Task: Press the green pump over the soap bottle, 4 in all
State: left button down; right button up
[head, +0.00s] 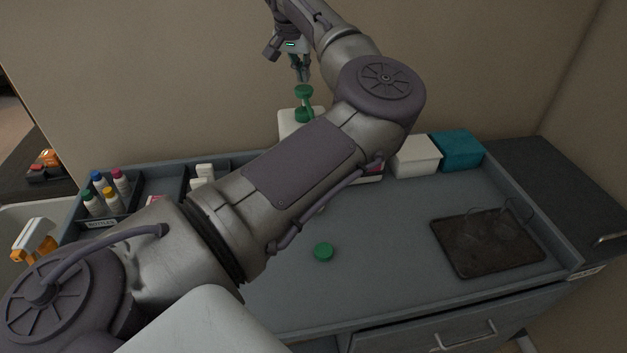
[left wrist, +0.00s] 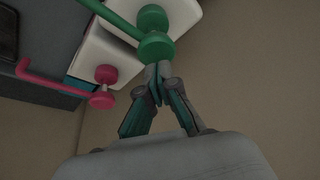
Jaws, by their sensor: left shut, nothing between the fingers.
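The green pump (head: 303,91) rises from a white soap bottle (head: 290,122) at the back of the vanity. The bottle is partly hidden by my left arm. My left gripper (head: 304,79) is shut and empty, pointing down just above the pump's round top. In the left wrist view the fingertips (left wrist: 158,76) are close to the green pump head (left wrist: 157,46); I cannot tell whether they touch. A pink pump (left wrist: 103,99) on another white bottle stands beside it in that view. My right gripper is not in view.
Small bottles (head: 105,197) stand in a tray at left. A white box (head: 416,155) and a teal box (head: 457,149) stand at the back right, with a dark mat (head: 485,258) in front. The counter's middle right is clear.

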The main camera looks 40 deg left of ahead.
aim_at(303, 89)
pick_arm(q)
jog(key=shift+f, duration=0.25)
dwell(0.3)
jog(key=shift+f+b, duration=1.5)
jog(key=shift+f, duration=0.3)
jog(key=shift+r+p, duration=1.35)
jog(key=shift+r, duration=0.7)
jog(key=shift+r, duration=0.1)
notch_tip(303, 89, up, 6)
jog(key=p, duration=0.4)
